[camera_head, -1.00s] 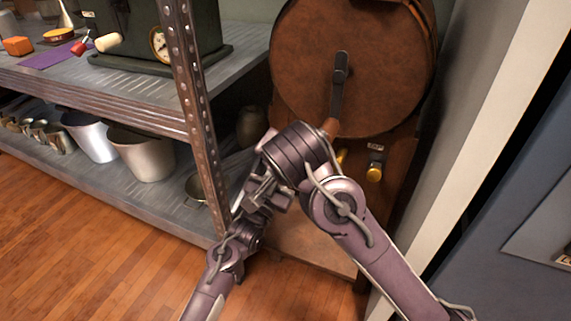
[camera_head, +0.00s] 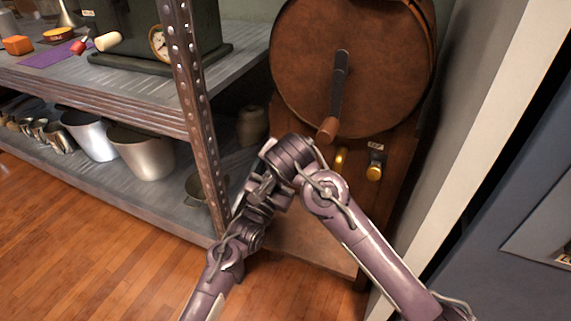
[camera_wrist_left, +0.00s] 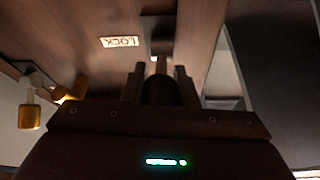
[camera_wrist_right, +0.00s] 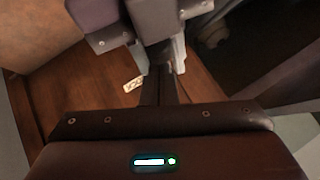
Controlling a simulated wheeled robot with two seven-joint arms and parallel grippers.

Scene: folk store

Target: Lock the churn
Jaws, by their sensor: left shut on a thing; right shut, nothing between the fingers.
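The churn (camera_head: 350,65) is a round brown drum on a wooden stand (camera_head: 312,245), with a dark crank (camera_head: 340,85) ending in a wooden grip (camera_head: 328,130). In the left wrist view a LOCK label (camera_wrist_left: 120,42) appears upside down beside a metal bracket (camera_wrist_left: 161,44). My left gripper (camera_wrist_left: 160,80) is shut on a dark, rounded part just below that bracket, probably the lock's knob. My right gripper (camera_wrist_right: 160,88) is shut and empty, close to the left gripper's fingers. My arms hide the lock in the head view.
Two yellow knobs (camera_head: 374,172) (camera_head: 341,159) sit on the stand right of my arms. A metal shelf (camera_head: 150,82) with pots stands at left, its post (camera_head: 190,100) close to my left arm. A pale wall edge (camera_head: 455,130) bounds the right.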

